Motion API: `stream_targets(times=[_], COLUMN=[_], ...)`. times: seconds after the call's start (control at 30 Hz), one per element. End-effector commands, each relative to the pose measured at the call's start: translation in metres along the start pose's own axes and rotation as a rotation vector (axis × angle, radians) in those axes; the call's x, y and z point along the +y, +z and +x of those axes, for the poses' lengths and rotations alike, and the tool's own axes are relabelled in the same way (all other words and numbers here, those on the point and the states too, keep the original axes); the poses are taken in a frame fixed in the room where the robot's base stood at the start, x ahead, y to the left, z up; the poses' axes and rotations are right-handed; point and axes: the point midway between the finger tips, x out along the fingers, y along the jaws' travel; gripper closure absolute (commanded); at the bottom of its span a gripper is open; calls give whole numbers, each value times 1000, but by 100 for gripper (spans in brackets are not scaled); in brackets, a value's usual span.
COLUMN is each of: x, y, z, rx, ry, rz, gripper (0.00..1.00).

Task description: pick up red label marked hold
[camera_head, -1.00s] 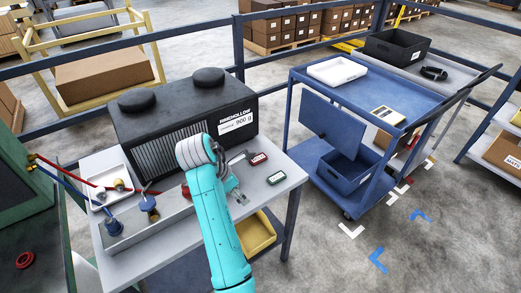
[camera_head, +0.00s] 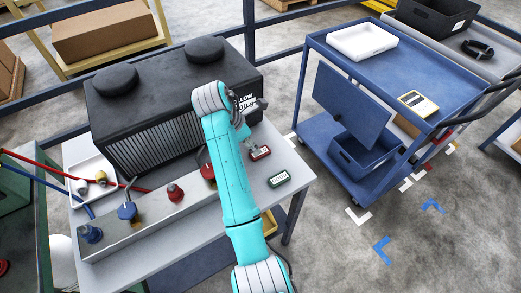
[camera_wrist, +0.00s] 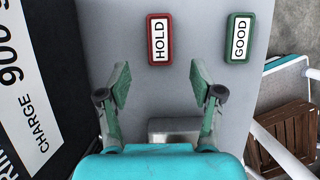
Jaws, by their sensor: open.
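The red label (camera_head: 259,152) lies on the grey table top (camera_head: 298,178), right of the black machine. In the wrist view the red label (camera_wrist: 159,39) reads HOLD on a white face and lies just beyond the fingertips, roughly centred between them. My gripper (camera_wrist: 160,78) is open and empty, its two green-padded fingers apart. In the head view my gripper (camera_head: 249,122) is close to the red label, partly hidden by my own wrist. The green label marked GOOD (camera_wrist: 240,38) lies to the right of the red one. The green label (camera_head: 279,179) also shows in the head view.
The large black machine (camera_head: 150,110) stands close left of my gripper. A trough with red and blue fittings (camera_head: 150,220) runs along the table's front. A blue trolley (camera_head: 375,75) with a white tray (camera_head: 362,42) stands to the right. Table around the labels is clear.

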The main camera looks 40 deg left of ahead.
Motion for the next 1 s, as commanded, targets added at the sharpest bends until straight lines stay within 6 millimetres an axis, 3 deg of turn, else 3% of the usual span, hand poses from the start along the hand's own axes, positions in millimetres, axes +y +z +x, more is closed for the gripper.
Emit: stream_targets(times=[0.27,0.6,0.87,0.9,1.0], x=[0,0,0,0,0], y=[0,0,0,0,0], z=[21,62,65,65,65], rx=[1,1,1,1,1], ry=[-1,0,0,0,0], rz=[0,1,1,1,1], gripper=[34,34,34,37,62])
